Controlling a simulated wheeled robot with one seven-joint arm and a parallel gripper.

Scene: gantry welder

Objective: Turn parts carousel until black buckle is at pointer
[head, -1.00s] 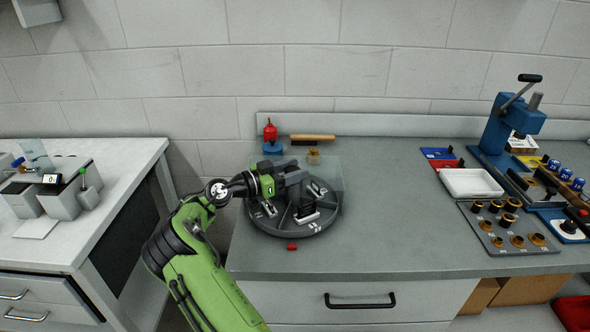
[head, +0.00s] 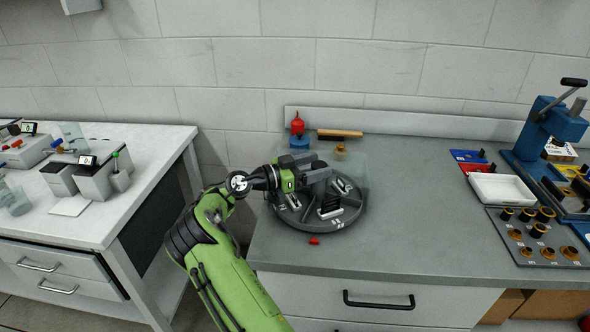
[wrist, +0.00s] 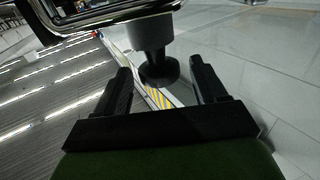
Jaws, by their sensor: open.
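The round grey parts carousel (head: 309,226) lies on the bench in the head view, split into compartments with small parts. A red pointer (head: 314,240) sits at its front edge. A dark part with a pale edge (head: 329,207) lies in the front right area; I cannot tell whether it is the black buckle. My gripper (head: 318,174) is over the carousel's back half and hides part of it. In the wrist view my gripper (wrist: 162,88) is open, with a grey post with a black round end (wrist: 157,68) showing between its fingers; contact is unclear.
A clear panel (head: 357,175) stands by the carousel's right side. A white tray (head: 502,188) and blue press (head: 540,130) are at right. The bench between is clear.

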